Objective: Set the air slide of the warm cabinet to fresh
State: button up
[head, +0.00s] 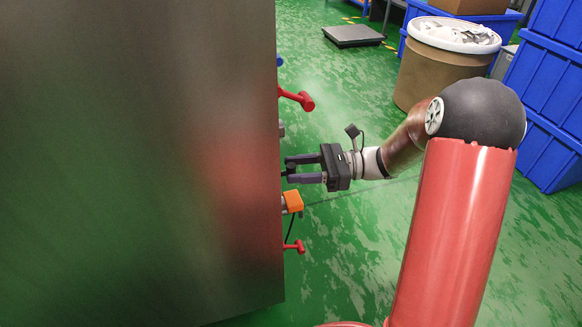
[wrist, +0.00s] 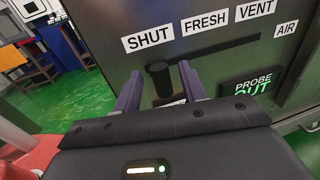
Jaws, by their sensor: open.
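The warm cabinet (head: 140,160) is a large metal box on the left of the head view. In the wrist view its dark panel carries the labels SHUT, FRESH, VENT and AIR above a slanting slot (wrist: 225,48). The air slide's black knob (wrist: 158,78) is at the left end of this slot, under SHUT and left of FRESH. My gripper (wrist: 160,84) is open, with one finger on each side of the knob; I cannot tell whether either touches it.
A red handle (head: 303,100) sticks out beyond my gripper, and an orange part (head: 293,201) and a smaller red handle (head: 298,246) are nearer. A lit PROBE OUT display (wrist: 252,88) is right of the knob. A drum (head: 440,75) and blue crates (head: 545,90) stand behind.

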jog(key=shift+a, duration=0.95)
grip_shut()
